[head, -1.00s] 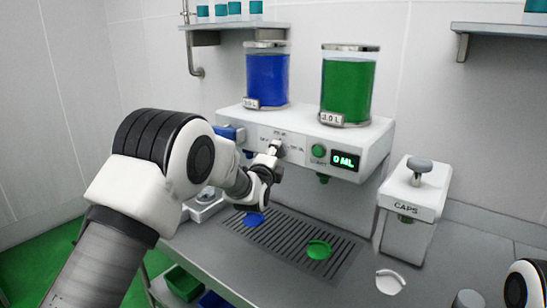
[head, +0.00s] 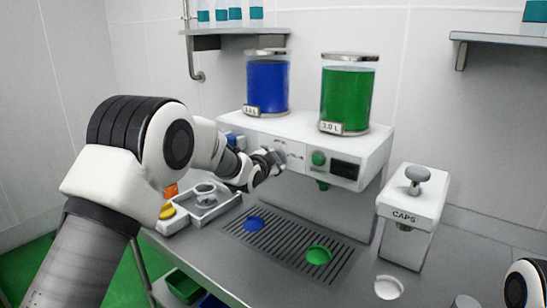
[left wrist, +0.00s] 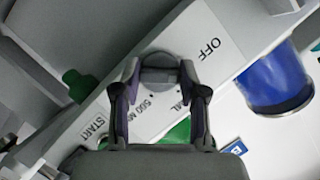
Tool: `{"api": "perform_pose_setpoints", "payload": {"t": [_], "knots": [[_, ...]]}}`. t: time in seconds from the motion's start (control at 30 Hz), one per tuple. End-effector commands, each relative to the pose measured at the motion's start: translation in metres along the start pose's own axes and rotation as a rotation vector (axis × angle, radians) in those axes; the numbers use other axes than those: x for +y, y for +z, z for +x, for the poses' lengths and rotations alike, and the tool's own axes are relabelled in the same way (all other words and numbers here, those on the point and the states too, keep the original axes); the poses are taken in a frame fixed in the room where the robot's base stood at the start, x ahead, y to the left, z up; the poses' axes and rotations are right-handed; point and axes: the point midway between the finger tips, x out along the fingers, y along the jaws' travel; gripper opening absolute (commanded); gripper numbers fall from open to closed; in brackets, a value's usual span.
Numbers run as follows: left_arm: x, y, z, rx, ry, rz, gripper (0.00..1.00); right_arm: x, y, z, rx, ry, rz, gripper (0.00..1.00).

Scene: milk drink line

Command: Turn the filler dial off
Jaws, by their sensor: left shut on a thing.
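The white filler (head: 376,148) stands at the back of the counter, with blue and green tanks on top. Its display (head: 346,169) is dark. My left gripper (head: 270,164) is at the front panel, left of the green start button (head: 318,158). In the left wrist view, the left gripper (left wrist: 160,76) has its two fingers on either side of the round grey dial (left wrist: 159,62) and is shut on it. The OFF label (left wrist: 208,48) and a 500 ML label (left wrist: 145,104) show beside the dial. I cannot tell exactly where the dial points. My right gripper is not seen.
A slotted drip grate (head: 290,252) with a blue and a green disc lies below the filler. A white CAPS dispenser (head: 408,205) stands to the right. A small scale-like tray (head: 205,205) sits at the left.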

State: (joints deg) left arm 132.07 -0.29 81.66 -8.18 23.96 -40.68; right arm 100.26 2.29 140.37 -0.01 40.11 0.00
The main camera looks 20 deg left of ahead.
Motion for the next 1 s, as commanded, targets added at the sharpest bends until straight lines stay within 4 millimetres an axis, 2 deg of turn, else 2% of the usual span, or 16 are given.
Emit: {"api": "perform_pose_setpoints", "payload": {"t": [0.03,0.4,1.0], "knots": [[-0.011,-0.008,-0.002,0.01,0.001,-0.032,0.08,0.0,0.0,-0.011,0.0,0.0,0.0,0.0],[-0.009,-0.007,-0.001,0.012,0.08,-0.22,0.08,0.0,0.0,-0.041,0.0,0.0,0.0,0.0],[-0.007,-0.005,0.0,0.014,0.096,-0.261,0.08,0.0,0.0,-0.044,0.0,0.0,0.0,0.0]]}}
